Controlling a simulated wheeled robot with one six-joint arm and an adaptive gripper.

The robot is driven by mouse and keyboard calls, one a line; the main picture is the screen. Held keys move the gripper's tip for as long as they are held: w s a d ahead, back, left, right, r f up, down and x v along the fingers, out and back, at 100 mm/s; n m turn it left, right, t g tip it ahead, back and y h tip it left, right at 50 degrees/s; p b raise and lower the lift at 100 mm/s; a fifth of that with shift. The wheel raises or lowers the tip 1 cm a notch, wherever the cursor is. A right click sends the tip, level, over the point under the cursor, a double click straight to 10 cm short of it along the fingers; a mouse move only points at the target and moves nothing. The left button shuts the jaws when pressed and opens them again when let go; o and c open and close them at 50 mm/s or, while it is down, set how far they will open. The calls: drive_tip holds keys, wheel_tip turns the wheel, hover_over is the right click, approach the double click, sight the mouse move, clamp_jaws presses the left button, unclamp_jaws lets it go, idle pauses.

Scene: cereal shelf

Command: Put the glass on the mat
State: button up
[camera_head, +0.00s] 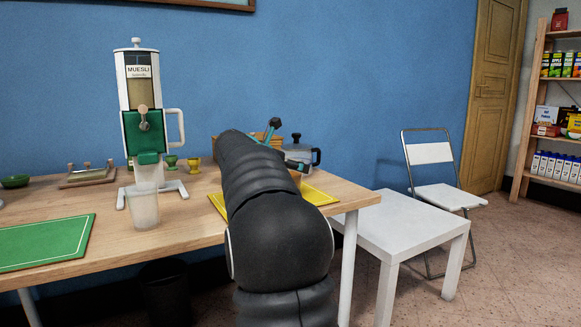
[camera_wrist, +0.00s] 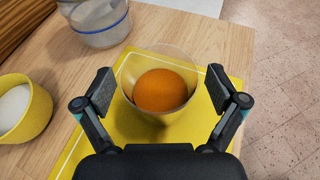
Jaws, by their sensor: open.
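A clear glass (camera_wrist: 136,74) with a round orange content stands on the yellow mat (camera_wrist: 121,133) in the wrist view. My gripper (camera_wrist: 160,90) is open, one finger on each side of this glass, with small gaps visible. In the head view my arm hides most of this spot; the yellow mat's edge (camera_head: 320,197) shows beside it. A frosted, empty-looking glass (camera_head: 144,208) stands upright on the table in front of the muesli dispenser (camera_head: 140,100). A green mat (camera_head: 45,242) lies at the table's left, apart from that glass.
A yellow bowl with white content (camera_wrist: 38,115) and a clear container (camera_wrist: 101,36) stand left of my gripper. A kettle-like pot (camera_head: 302,152) stands at the table's back. Green and yellow egg cups (camera_head: 193,165) stand near the dispenser. A white side table (camera_head: 402,222) is at the right.

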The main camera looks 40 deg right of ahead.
drive_tip(key=shift+r, duration=0.1)
drive_tip(key=shift+a+r, duration=0.15)
drive_tip(key=shift+a, duration=0.05)
drive_tip(key=p+v, duration=0.1)
drive_tip(key=v, duration=1)
drive_tip(key=shift+a, duration=0.3)
drive_tip(key=shift+s, duration=0.1)
drive_tip(key=s+a+f+m+t+y, duration=0.1)
drive_tip(key=s+a+f+m+y, duration=0.5)
drive_tip(key=s+a+f+m, duration=0.4)
drive_tip(key=s+a+f+m+t+y, duration=0.2)
drive_tip(key=s+a+f+m+y, duration=0.5)
drive_tip(key=s+a+f, duration=0.8)
drive_tip(key=s+a+m, duration=0.2)
drive_tip(key=a, duration=0.5)
drive_tip(key=shift+f+m+t, duration=0.25)
drive_tip(key=shift+m+t, duration=0.05)
drive_tip(key=shift+m, duration=0.1)
